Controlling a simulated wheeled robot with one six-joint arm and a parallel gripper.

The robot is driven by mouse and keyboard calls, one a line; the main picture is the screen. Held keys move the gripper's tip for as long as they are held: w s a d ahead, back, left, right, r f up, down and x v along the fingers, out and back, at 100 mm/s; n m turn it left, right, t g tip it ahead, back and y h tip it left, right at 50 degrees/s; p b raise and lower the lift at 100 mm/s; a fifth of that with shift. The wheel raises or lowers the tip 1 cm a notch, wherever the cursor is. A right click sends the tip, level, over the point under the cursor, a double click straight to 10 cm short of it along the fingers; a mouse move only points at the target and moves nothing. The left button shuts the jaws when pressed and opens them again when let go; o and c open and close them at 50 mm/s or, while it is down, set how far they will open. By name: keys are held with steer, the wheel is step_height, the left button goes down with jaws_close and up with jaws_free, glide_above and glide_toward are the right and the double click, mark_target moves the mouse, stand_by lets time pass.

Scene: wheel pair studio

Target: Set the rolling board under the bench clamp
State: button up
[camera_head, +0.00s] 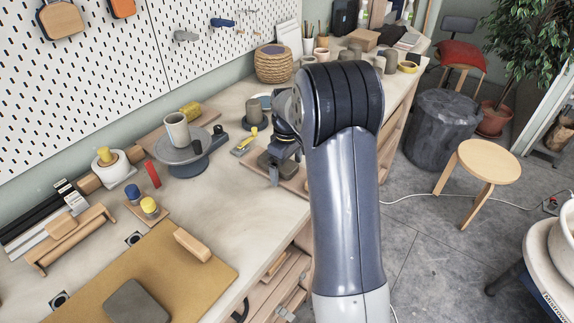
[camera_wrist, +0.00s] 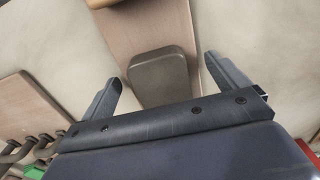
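My gripper (camera_head: 274,174) hangs over the bench at the middle of the head view, partly hidden by my arm. In the wrist view its fingers (camera_wrist: 161,69) are wide apart. A grey-brown rounded block (camera_wrist: 158,78) lies between them, with gaps on both sides. The block rests on a pinkish wooden board (camera_wrist: 150,28), which also shows below my gripper in the head view (camera_head: 291,184). I cannot tell whether this is the rolling board. A tan work board (camera_head: 95,285) lies at the near left. I cannot make out the bench clamp with certainty.
A grey slab (camera_head: 137,304) and a wooden block (camera_head: 193,245) lie on the tan board. Small black fittings (camera_head: 134,239) sit beside it. A turntable (camera_head: 187,170) carries a cup (camera_head: 177,131). Bare bench lies left of my gripper. A stool (camera_head: 488,162) stands on the floor.

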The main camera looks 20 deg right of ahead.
steer(key=shift+o, duration=0.4)
step_height(320, 180, up, 11)
stand_by(0.4)
steer(key=shift+f, duration=0.15)
steer(key=shift+c, duration=0.3)
stand_by(0.6)
